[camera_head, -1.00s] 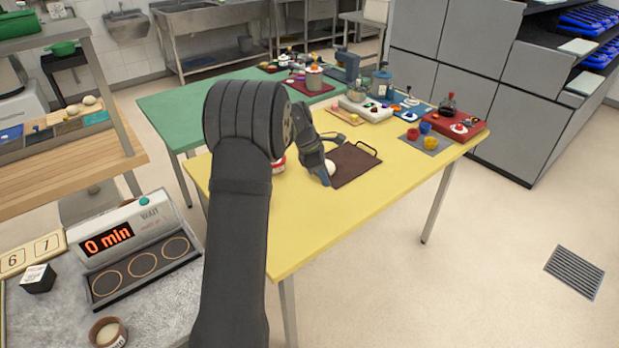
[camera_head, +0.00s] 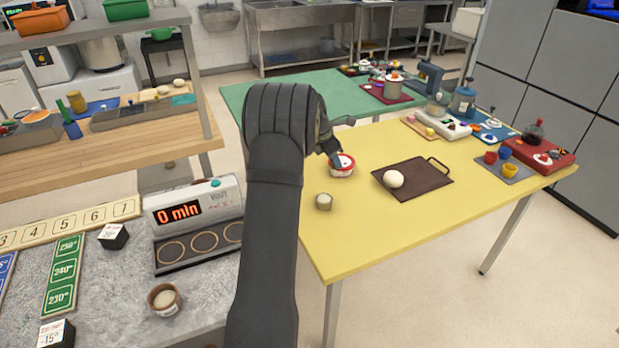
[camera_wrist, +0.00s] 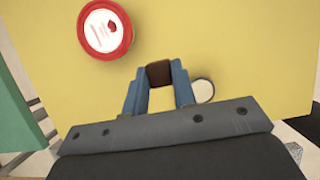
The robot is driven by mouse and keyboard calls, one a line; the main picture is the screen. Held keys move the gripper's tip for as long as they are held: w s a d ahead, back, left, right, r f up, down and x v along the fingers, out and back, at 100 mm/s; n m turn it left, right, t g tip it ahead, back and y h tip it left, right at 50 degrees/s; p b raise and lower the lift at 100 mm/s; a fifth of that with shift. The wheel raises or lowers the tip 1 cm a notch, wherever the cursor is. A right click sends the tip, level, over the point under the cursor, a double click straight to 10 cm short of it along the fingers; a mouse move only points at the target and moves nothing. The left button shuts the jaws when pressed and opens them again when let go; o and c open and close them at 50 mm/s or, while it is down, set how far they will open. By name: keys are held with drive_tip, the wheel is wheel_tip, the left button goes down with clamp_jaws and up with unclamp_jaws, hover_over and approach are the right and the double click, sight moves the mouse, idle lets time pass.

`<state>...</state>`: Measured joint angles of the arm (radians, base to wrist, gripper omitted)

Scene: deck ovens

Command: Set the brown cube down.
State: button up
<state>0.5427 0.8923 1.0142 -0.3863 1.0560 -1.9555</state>
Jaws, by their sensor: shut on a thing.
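The brown cube (camera_wrist: 159,75) is between the blue fingertips of my gripper (camera_wrist: 158,80) in the wrist view, over the yellow table (camera_wrist: 235,45). My gripper is shut on it. In the head view my gripper (camera_head: 334,148) is mostly behind my own arm, and the cube cannot be made out there. I cannot tell how high the cube is above the table.
A red-and-white tub (camera_head: 342,165) stands close to my gripper; it also shows in the wrist view (camera_wrist: 106,29). A small cup (camera_head: 324,202) stands nearer the front edge. A brown tray (camera_head: 432,186) holds a pale ball (camera_head: 393,179). The yellow front is clear.

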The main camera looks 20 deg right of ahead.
drive_tip(key=w+a+f, duration=0.1)
drive_tip(key=w+f, duration=0.1)
drive_tip(key=w, duration=0.1)
drive_tip(key=w+a+f, duration=0.4)
drive_tip(key=w, duration=0.1)
drive_tip(key=shift+w, duration=0.3)
drive_tip(key=shift+f, duration=2.05)
drive_tip(key=shift+f, duration=0.1)
drive_tip(key=o, duration=1)
drive_tip(key=shift+c, duration=0.2)
drive_tip(key=v, duration=1.2)
